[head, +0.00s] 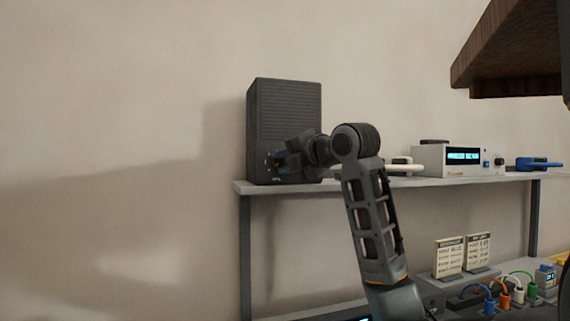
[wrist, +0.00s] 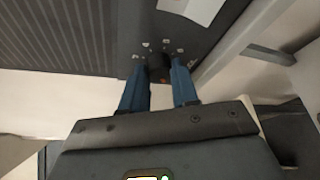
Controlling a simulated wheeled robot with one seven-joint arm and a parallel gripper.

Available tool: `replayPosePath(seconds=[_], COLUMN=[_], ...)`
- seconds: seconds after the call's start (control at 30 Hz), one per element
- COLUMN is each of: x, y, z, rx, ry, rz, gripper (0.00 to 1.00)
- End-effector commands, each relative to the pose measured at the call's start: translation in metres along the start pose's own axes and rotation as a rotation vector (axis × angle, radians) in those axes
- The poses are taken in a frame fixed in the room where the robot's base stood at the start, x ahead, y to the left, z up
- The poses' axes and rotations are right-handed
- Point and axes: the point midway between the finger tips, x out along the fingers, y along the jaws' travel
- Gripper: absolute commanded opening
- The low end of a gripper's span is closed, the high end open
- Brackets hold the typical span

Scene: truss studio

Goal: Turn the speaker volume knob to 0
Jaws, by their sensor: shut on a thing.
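The speaker (head: 285,112) is a tall dark box with a ribbed front, standing upright at the left end of the shelf. My gripper (head: 277,160) is at the lower part of its front. In the wrist view, the two blue fingers of my gripper (wrist: 160,78) are shut on the small dark volume knob (wrist: 158,62). Small pale marks lie around the knob on the speaker face. They are too small to read, and the knob's pointer cannot be made out. In the head view the knob is hidden by my gripper.
The grey shelf (head: 440,181) carries a white device with a lit display (head: 462,159) and a blue item (head: 538,163) to the right. Below stand two small cards (head: 450,256) and several coloured cables. A brown wooden panel (head: 510,50) hangs at upper right.

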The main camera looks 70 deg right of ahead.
Motion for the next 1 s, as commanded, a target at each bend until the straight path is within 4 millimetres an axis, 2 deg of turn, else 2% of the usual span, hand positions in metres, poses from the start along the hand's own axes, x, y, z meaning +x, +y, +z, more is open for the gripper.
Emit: replayPosePath(seconds=[0.3,0.87,0.9,1.0], x=[0.0006,0.0008,0.0008,0.0007], y=[-0.0002,-0.0001,-0.0001,0.0001], z=[-0.0010,-0.0015,-0.0015,-0.0013], rx=[-0.116,-0.140,-0.140,-0.140], ry=[0.003,0.004,0.004,0.003], rz=[-0.051,-0.061,-0.061,-0.060], gripper=[0.00,0.00,0.32,0.42])
